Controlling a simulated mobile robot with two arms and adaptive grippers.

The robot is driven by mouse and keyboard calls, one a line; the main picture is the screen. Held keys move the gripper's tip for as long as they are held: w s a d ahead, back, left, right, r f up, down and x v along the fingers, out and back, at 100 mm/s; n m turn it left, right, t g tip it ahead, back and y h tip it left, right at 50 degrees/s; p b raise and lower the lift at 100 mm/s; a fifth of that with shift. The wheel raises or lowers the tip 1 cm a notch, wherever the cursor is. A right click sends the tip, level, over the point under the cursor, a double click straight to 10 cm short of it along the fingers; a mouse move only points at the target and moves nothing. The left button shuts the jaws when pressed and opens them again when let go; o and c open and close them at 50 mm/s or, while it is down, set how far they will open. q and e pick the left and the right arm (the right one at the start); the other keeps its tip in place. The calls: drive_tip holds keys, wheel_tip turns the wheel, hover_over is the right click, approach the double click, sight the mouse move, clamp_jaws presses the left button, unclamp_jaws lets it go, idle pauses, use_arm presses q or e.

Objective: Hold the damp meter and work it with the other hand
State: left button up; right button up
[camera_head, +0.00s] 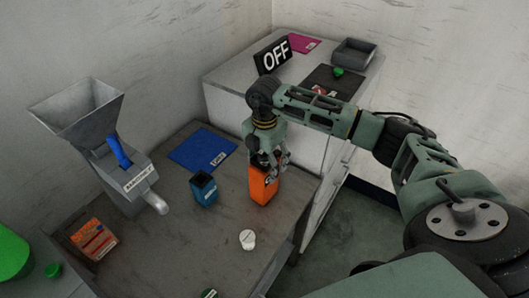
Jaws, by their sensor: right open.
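An upright orange box-like item (264,187) with a dark top and a small label stands on the grey table near its right edge; it may be the damp meter, but I cannot read its label. My right gripper (268,163) is open, pointing down at its top. The fingers overlap its upper part in the picture, and I cannot tell whether they touch it. A second orange item (94,239) with printed labels lies at the left of the table. My left gripper is out of view.
A blue container (203,187), a white cup-like item (248,239) and a blue mat (202,150) are on the grey table (190,250). A metal hopper (85,112) stands at the left. A cabinet behind carries an OFF sign (273,57) and a grey tray (354,51).

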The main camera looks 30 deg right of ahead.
sight(261, 191)
wheel_tip(261, 191, down, 2)
drive_tip(key=shift+f, duration=0.15)
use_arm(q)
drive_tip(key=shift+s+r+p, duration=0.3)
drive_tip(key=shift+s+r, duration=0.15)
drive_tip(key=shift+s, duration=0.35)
use_arm(e)
drive_tip(key=shift+f, duration=0.6)
drive_tip(key=c, duration=1.3)
drive_tip(key=o, duration=0.6)
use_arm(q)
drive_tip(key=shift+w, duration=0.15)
use_arm(e)
drive_tip(key=c, duration=0.5)
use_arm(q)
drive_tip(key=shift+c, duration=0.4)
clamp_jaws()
